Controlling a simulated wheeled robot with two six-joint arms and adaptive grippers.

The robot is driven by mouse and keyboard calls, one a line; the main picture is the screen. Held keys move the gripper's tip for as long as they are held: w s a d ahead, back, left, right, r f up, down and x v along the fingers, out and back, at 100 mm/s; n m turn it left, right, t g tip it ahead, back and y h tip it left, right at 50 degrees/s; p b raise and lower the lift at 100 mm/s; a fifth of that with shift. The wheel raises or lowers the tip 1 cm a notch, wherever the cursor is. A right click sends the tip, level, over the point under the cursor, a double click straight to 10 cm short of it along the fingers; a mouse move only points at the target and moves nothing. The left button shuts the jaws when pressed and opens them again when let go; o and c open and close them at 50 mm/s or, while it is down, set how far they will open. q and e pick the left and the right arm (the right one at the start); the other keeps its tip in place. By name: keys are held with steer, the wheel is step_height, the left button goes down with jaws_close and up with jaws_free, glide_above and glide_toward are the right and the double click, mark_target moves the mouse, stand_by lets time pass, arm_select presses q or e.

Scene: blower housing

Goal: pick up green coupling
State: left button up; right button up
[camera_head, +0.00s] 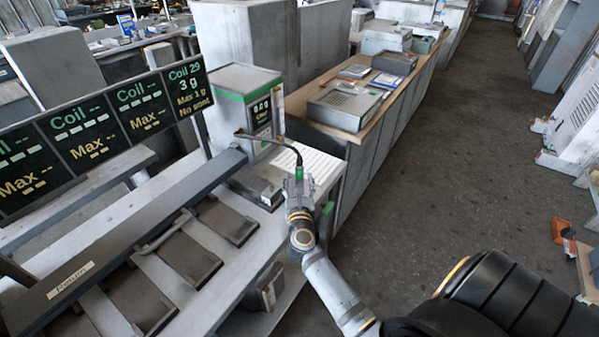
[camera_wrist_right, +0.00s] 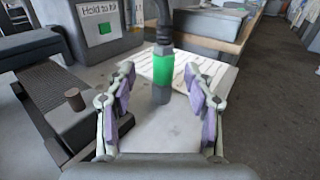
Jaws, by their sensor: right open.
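The green coupling (camera_wrist_right: 163,69) hangs upright at the end of a dark hose, with a grey tip below its green band. In the head view the coupling (camera_head: 299,173) shows small, just beyond my right gripper (camera_head: 299,186). In the wrist view my right gripper (camera_wrist_right: 163,105) is open, with one finger left and one right of the coupling's line. The fingers are apart from it, and the coupling appears ahead of and between them. My left gripper is in neither view.
A grey box with a green band and display (camera_head: 245,100) stands behind, with the hose (camera_head: 270,141) arching from it. A printed sheet (camera_head: 312,163) lies on the bench beneath. Dark plates (camera_head: 188,258) and a long bar labelled "Return" (camera_head: 120,245) lie left. A sign board (camera_head: 100,125) stands farther left.

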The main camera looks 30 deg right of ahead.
mark_target(300, 171)
steer(key=shift+r, duration=0.15)
steer(key=shift+w+d+r+p, duration=0.6)
steer(key=shift+w+d+p, duration=0.25)
steer(key=shift+w, duration=0.1)
steer(key=shift+w+d+f, duration=0.25)
steer(key=shift+w+d, duration=0.1)
steer(key=shift+w, duration=0.2)
steer(key=shift+w+d+f, duration=0.2)
steer(key=shift+w+d, duration=0.15)
steer(key=shift+w, duration=0.2)
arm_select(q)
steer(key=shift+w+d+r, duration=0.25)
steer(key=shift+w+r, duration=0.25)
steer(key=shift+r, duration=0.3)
arm_select(e)
steer(key=shift+s+a+r, duration=0.1)
steer(key=shift+c, duration=1.4)
steer(key=c, duration=0.7)
steer(key=shift+s, duration=0.1)
jaws_close()
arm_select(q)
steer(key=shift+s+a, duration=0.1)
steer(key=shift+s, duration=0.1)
